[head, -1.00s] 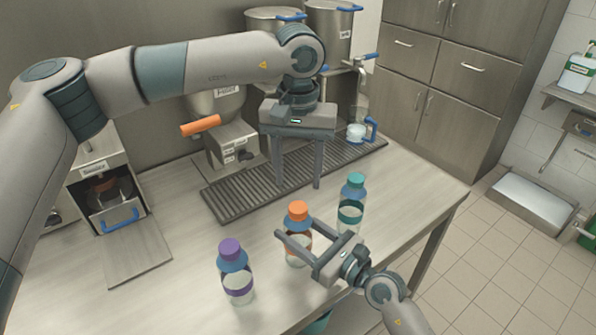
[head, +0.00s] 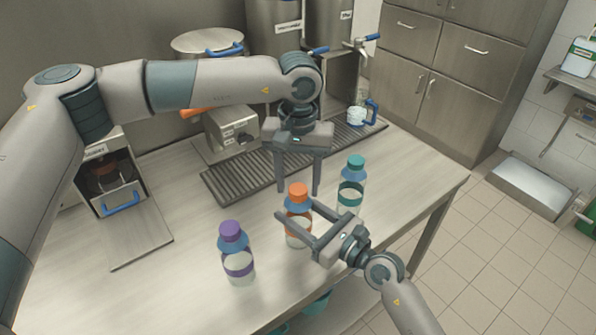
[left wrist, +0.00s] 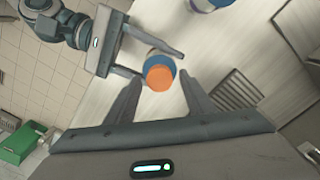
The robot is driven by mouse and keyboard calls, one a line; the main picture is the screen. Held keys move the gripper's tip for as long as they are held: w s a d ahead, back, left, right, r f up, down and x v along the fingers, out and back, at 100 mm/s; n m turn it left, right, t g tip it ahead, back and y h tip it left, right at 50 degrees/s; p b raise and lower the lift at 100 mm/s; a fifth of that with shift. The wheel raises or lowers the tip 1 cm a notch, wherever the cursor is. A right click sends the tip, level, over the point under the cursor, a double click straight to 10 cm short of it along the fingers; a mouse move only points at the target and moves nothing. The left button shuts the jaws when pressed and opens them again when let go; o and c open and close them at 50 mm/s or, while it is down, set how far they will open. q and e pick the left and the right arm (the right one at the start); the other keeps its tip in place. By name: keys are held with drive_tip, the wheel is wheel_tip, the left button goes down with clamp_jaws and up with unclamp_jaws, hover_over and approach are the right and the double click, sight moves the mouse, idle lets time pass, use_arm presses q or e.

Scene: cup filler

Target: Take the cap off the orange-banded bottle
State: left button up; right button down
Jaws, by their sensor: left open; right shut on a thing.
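The orange-banded bottle (head: 297,232) stands upright on the counter with its orange cap (head: 298,190) on. My right gripper (head: 296,209) is shut on its body from the near right side, below the cap. My left gripper (head: 298,186) points down from above, open and empty, with its fingertips close to the cap. In the left wrist view the orange cap (left wrist: 159,77) shows between and just beyond the left fingers (left wrist: 160,82). The right gripper's fingers (left wrist: 163,65) show there on either side of the bottle. I cannot tell whether the left fingers touch the cap.
A purple-capped bottle (head: 237,262) stands to the left, and a teal-capped bottle (head: 350,190) stands close on the right. A drip grate (head: 235,180) lies behind, with a blue-handled mug (head: 358,116) at its far end. Front counter space is clear.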

use_arm(q)
drive_tip(key=shift+f, duration=0.2)
drive_tip(key=c, duration=1.1)
